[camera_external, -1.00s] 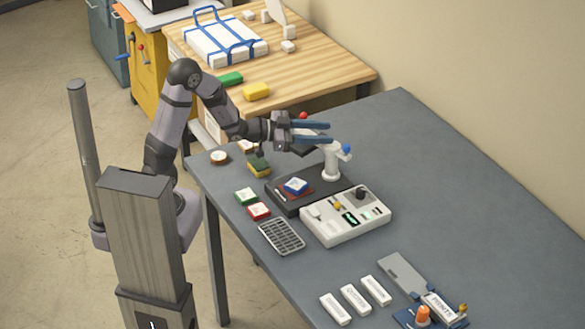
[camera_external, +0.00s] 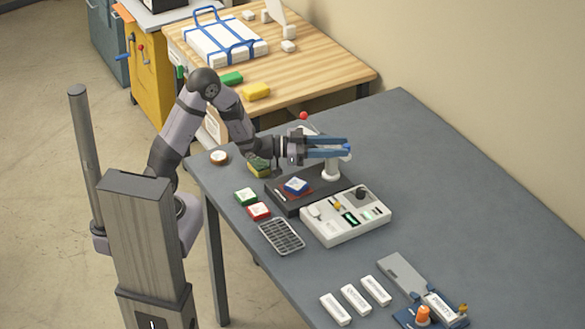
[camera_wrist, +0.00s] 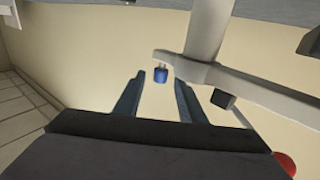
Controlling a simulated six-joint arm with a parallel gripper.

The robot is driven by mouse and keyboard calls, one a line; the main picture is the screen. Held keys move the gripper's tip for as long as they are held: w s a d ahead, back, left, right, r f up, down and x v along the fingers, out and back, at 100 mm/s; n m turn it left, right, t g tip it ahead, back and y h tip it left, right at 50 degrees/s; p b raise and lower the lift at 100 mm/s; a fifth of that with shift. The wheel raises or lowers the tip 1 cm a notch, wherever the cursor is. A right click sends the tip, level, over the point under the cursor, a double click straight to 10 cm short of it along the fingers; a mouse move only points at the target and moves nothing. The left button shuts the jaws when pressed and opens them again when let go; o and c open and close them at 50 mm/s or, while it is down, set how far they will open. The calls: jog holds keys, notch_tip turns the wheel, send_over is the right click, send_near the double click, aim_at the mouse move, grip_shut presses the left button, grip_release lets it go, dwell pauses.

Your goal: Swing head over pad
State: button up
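A dark press base (camera_external: 281,202) stands on the grey table, with a reddish pad (camera_external: 308,190) and a blue-and-white block (camera_external: 296,185) on it. A pale post (camera_external: 331,171) rises at its back right. In the wrist view a grey swing arm (camera_wrist: 205,70) crosses the upper right, with a blue knob (camera_wrist: 160,75) at its left end. My gripper (camera_external: 347,147) is above the base at post height, its blue fingers hiding much of the head. In the wrist view the fingers are apart and empty, with the knob beyond and between their tips. Contact cannot be told.
A red ball (camera_external: 304,115) sticks up behind my gripper. A white control box (camera_external: 345,229) stands in front of the base, with a grey rack (camera_external: 281,236) and green and red blocks (camera_external: 246,196) to the left. The table's right side is clear.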

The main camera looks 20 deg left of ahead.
aim_at(347, 145)
jog(key=shift+p+x, duration=0.3)
jog(key=shift+x, duration=1.25)
grip_shut()
